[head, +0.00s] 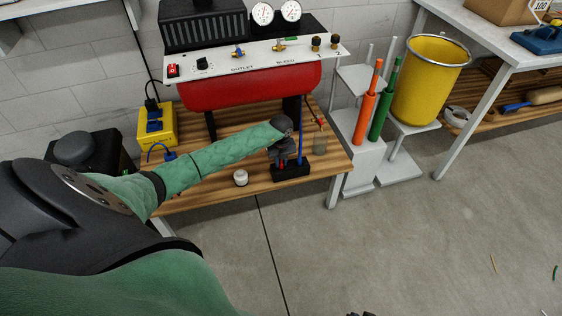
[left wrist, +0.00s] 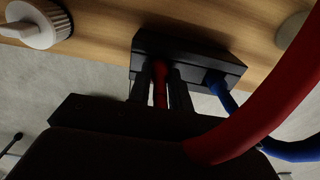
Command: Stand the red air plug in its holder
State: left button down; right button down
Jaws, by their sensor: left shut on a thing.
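The black holder (head: 291,173) stands near the front edge of the wooden bench; it also shows in the left wrist view (left wrist: 185,52). My left gripper (head: 284,160) points down over its left part, shut on the red air plug (left wrist: 160,84). The plug's end meets the holder between my fingers (left wrist: 160,88); I cannot tell how deep it sits. Its red hose (left wrist: 262,112) curves off to the right. A blue plug (left wrist: 216,84) with a blue hose stands in the holder beside it. A small dark tip at the head view's bottom edge may be my right gripper (head: 361,314).
A white-capped jar (head: 240,177) stands left of the holder, and a glass jar (head: 320,144) right of it. The red compressor tank (head: 250,88) and its panel (head: 250,58) are behind. A stand with orange (head: 367,105) and green cylinders is to the right.

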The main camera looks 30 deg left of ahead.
pick_arm(q)
jog(key=c, duration=1.2)
grip_release()
